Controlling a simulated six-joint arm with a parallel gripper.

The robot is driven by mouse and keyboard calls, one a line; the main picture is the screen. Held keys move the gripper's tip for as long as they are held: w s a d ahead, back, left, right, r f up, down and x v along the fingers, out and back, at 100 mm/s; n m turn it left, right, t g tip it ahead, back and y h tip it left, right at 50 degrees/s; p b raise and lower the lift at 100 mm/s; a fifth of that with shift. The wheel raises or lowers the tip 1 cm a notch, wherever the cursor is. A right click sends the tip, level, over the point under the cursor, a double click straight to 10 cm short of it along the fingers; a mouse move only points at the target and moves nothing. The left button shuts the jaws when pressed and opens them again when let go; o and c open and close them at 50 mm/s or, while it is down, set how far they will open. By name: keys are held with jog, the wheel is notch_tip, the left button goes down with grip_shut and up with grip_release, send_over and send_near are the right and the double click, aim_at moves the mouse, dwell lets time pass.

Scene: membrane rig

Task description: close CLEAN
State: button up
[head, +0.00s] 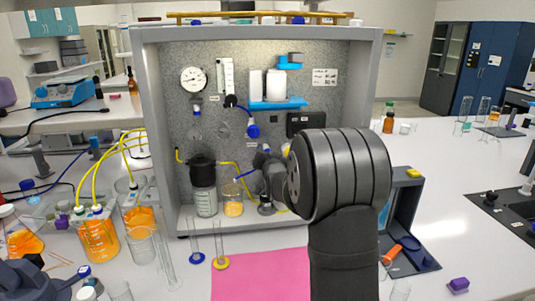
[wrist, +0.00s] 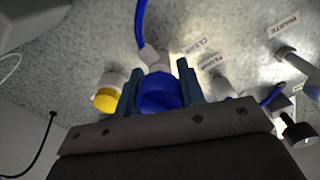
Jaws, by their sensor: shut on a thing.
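A blue valve knob (wrist: 160,93) sits between the two fingers of my gripper (wrist: 160,88) in the wrist view. The fingers are shut on its sides, and a blue tube rises from the fitting behind it. A small label (wrist: 196,45) beside that fitting appears to read CLEAN, upside down and blurred. In the head view my gripper (head: 262,178) is at the lower middle of the rig panel, partly hidden by my dark arm. The held knob cannot be made out clearly there.
In the wrist view, a yellow knob (wrist: 105,99) is close at left and a black knob (wrist: 299,132) at right. In the head view, a dark-lidded vessel (head: 204,186) and an orange beaker (head: 233,199) stand left of my gripper. Glass cylinders stand in front.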

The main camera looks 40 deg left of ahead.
dwell(0.3)
jog(key=o, duration=1)
jog(key=shift+s+d, duration=0.1)
jog(key=v, duration=1.7)
jog(key=shift+r, duration=0.1)
